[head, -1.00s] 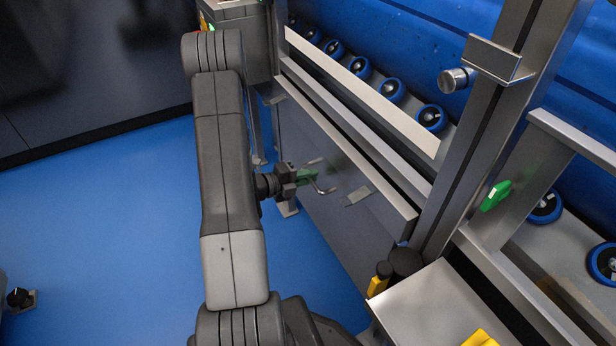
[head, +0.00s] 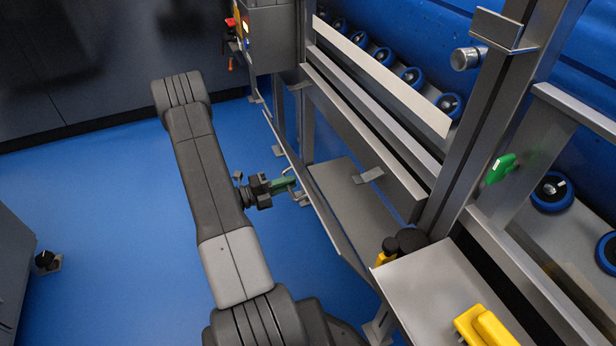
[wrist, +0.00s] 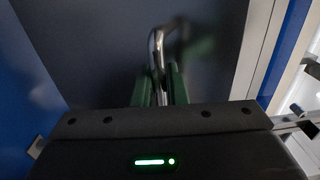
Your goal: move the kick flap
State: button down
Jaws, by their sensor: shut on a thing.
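The kick flap (head: 335,232) is a long grey panel low on the carrier frame. In the head view it stands out from the frame with an open gap behind it. Its bent metal handle (head: 291,172) is partly hidden by my gripper (head: 286,186). In the wrist view, the shiny handle (wrist: 157,48) runs between the two green fingers of my gripper (wrist: 160,88), which is shut on it. The dark face of the flap (wrist: 90,45) fills much of that view behind the handle. How the flap is hinged cannot be told.
A grey surface (head: 350,195) shows in the gap behind the flap. A control box (head: 266,40) stands at the far end. A ledge (head: 445,300) with a yellow object (head: 485,328) is at near right. Blue floor (head: 110,210) is clear at left.

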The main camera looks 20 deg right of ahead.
jog(key=a+f+b, duration=0.3)
jog(key=a+f, duration=0.3)
jog(key=f, duration=0.2)
jog(key=s+a+f+b, duration=0.1)
jog(key=a+f+b, duration=0.3)
jog(key=f, duration=0.5)
jog(key=shift+a+f, duration=0.2)
jog(key=shift+a, duration=0.9)
jog(key=c, duration=1.5)
grip_release()
jog(key=shift+c, duration=0.2)
jog(key=s+a+p, duration=0.1)
jog(key=a+p, duration=0.2)
jog(key=a, duration=1)
jog(key=shift+a+f, duration=0.35)
jog(key=shift+a, duration=0.05)
jog(key=shift+c, duration=0.2)
